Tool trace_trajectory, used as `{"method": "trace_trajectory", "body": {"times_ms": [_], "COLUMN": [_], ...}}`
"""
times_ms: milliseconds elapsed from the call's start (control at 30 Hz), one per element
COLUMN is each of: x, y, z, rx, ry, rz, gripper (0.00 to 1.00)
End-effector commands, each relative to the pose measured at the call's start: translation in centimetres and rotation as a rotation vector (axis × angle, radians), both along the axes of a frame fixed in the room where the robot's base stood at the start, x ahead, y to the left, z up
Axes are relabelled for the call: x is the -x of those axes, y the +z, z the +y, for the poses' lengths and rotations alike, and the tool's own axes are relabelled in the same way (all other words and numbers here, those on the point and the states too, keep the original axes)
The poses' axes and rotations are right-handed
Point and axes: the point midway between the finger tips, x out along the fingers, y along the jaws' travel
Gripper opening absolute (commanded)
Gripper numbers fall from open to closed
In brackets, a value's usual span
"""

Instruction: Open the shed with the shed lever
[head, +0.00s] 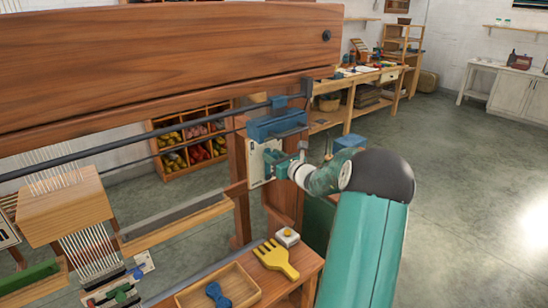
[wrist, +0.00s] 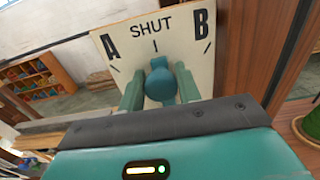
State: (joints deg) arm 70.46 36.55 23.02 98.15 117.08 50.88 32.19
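The shed lever (wrist: 160,82) is a blue-teal handle with a rounded knob, in front of a pale plate (wrist: 142,48) marked A, SHUT and B. In the wrist view it stands roughly upright below the SHUT mark. My gripper (wrist: 160,92) has one finger on each side of the lever; the fingers look open, with a narrow gap at the left finger. In the head view my gripper (head: 283,166) is at the plate (head: 258,162) on the loom's right post, and it hides most of the lever.
A thick wooden beam (head: 170,65) crosses the upper left. A blue block (head: 275,122) sits above the plate. Open floor lies to the right.

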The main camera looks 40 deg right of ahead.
Motion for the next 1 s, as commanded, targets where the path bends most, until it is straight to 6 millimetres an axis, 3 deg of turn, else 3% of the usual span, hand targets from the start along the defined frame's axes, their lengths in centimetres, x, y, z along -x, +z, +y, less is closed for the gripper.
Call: {"method": "trace_trajectory", "body": {"times_ms": [33, 167, 567, 1000], "x": [0.0, 0.0, 0.1, 0.5], "y": [0.0, 0.0, 0.0, -0.7], "z": [0.0, 0.0, -0.7, -3.6], "rx": [0.000, 0.000, -0.063, -0.345], "ry": [0.000, 0.000, -0.001, -0.002], "rz": [0.000, 0.000, -0.008, -0.038], "gripper": [0.24, 0.00, 0.00, 0.00]}}
